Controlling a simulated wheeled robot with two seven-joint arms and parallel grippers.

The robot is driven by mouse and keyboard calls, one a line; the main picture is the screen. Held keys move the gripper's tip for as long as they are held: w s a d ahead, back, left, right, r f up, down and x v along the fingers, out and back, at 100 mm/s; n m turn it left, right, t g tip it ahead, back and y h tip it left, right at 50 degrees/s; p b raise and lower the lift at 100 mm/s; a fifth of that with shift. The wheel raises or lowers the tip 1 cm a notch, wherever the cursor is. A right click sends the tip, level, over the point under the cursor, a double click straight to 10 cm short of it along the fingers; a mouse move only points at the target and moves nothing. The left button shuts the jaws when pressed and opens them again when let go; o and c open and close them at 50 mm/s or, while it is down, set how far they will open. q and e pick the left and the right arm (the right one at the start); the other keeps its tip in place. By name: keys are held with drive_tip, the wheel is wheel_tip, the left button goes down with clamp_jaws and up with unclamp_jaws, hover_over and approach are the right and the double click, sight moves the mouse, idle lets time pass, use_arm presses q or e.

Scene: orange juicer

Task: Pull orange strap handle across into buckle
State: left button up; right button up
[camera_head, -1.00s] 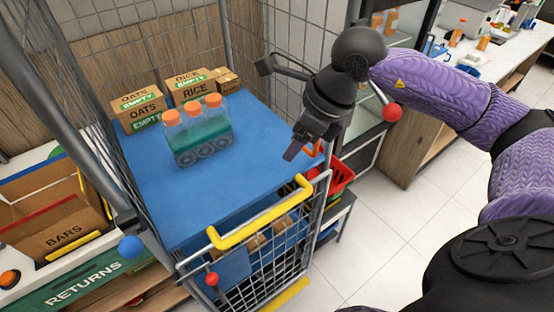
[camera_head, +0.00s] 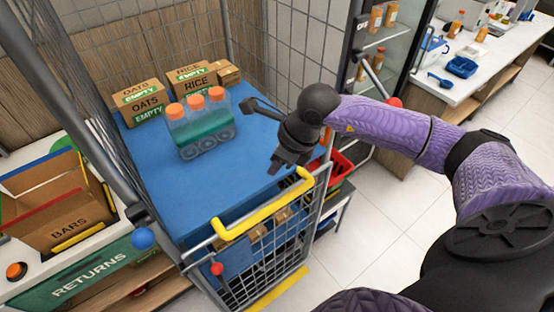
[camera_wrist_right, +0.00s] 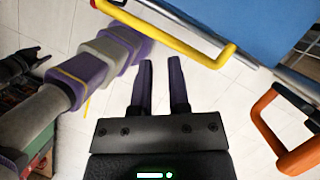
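The orange strap handle is a looped grip in the right wrist view (camera_wrist_right: 272,130), right of my fingers and apart from them. In the head view only a small orange part of it (camera_head: 327,138) shows, behind my right gripper at the cage's right side. My right gripper (camera_head: 281,163) is above the blue surface near the yellow bar. Its two fingers (camera_wrist_right: 163,88) are parted with nothing between them. A dark claw-like shape, possibly my left gripper (camera_wrist_right: 25,63), is small at the left of the wrist view. I cannot make out the buckle with certainty.
The wire cage cart has a yellow bar (camera_head: 262,208) across its front. Three orange-capped bottles (camera_head: 200,125) and several boxes (camera_head: 190,82) stand on the blue surface (camera_head: 165,185). A red basket (camera_head: 343,166) is on the right. White floor (camera_head: 385,215) is open there.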

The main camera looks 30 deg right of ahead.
clamp_jaws()
idle(1.0)
drive_tip(key=o, duration=0.5)
unclamp_jaws()
drive_tip(key=b+v, duration=0.1)
drive_tip(key=v, duration=0.9)
drive_tip(key=shift+w, duration=0.1)
